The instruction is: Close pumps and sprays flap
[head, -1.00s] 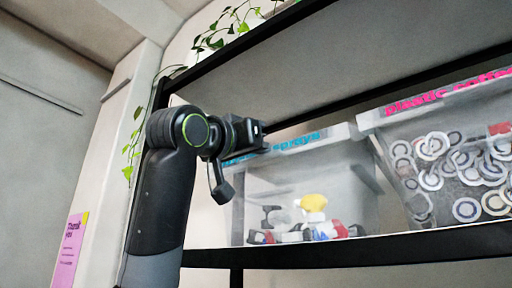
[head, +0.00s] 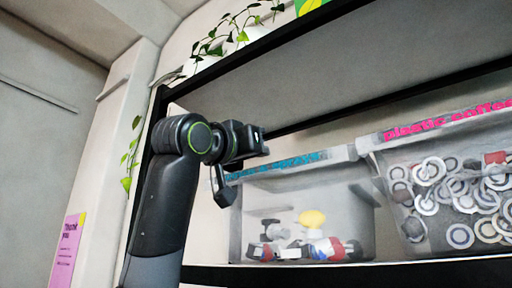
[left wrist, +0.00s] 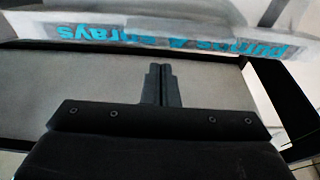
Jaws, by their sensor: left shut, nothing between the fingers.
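The clear pumps and sprays bin (head: 350,210) stands on the shelf in the head view, with bottles and spray heads inside. Its flap with blue lettering (head: 290,164) runs along the top front. The lettering also shows upside down on the flap (left wrist: 210,40) across the top of the left wrist view. My left gripper (head: 262,140) is at the flap's upper left, just above the lettering. In the left wrist view its fingers (left wrist: 161,72) are together and empty, pointing toward the flap; I cannot tell whether they touch it. My right gripper is out of view.
A clear bin with pink "plastic coffee" lettering (head: 440,125) and many round lids stands close on the right. A black-edged shelf board (head: 350,118) runs above the bins. Trailing leaves (head: 133,150) hang by the left post. A pink sign (head: 66,250) is at lower left.

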